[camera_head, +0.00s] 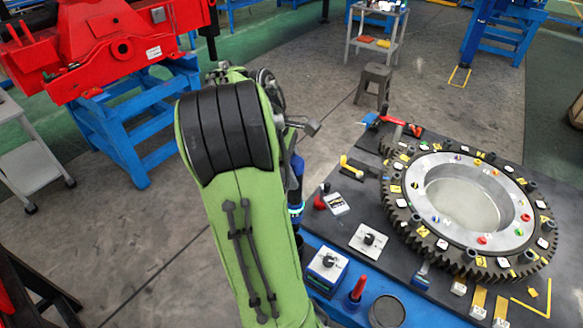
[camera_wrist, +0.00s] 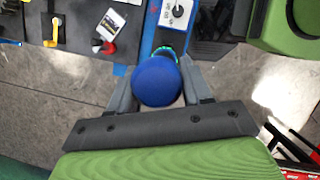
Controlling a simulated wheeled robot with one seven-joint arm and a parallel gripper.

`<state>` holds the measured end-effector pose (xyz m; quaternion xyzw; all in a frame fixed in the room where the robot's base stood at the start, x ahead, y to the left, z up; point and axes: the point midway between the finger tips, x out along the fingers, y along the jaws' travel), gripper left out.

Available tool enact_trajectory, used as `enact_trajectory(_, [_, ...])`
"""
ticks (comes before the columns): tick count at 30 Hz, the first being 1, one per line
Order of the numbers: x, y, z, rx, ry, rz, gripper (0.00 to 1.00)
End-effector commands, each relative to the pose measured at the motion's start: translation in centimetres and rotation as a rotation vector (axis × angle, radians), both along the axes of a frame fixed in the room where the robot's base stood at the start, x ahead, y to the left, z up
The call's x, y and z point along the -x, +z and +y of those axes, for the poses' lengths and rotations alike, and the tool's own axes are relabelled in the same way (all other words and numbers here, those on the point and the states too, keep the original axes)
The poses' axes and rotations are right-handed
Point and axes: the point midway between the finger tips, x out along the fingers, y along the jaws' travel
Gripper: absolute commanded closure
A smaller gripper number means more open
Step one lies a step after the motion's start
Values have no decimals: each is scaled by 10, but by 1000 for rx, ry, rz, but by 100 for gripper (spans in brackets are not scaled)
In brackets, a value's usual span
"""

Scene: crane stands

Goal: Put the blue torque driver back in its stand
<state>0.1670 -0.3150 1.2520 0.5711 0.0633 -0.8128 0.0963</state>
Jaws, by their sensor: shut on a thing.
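The blue torque driver (camera_wrist: 157,82) is between the two fingers of my gripper (camera_wrist: 158,88) in the wrist view, which looks down on its round blue end. A cyan ring shows just beyond that end. In the head view part of the driver (camera_head: 296,188) shows beside my green arm, blue with a glowing cyan ring lower down, roughly upright. My arm hides most of the gripper there. The driver is at the left edge of the bench, and its lower end is hidden. I cannot make out its stand for certain.
A blue box with a white top and black knob (camera_head: 327,264) is close by on the bench. A red-handled tool (camera_head: 357,289) and a dark cup (camera_head: 387,311) stand nearer. A large ring gear (camera_head: 398,225) fills the bench's right side. Open floor lies left.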

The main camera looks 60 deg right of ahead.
Motion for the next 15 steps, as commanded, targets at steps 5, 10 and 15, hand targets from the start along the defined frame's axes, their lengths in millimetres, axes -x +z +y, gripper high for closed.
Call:
enact_trajectory(5, [0,-10,0,4,6,-2,100])
enact_trajectory(10, [0,-29,0,5,5,-1,100])
enact_trajectory(15, [0,-46,0,4,4,-1,100])
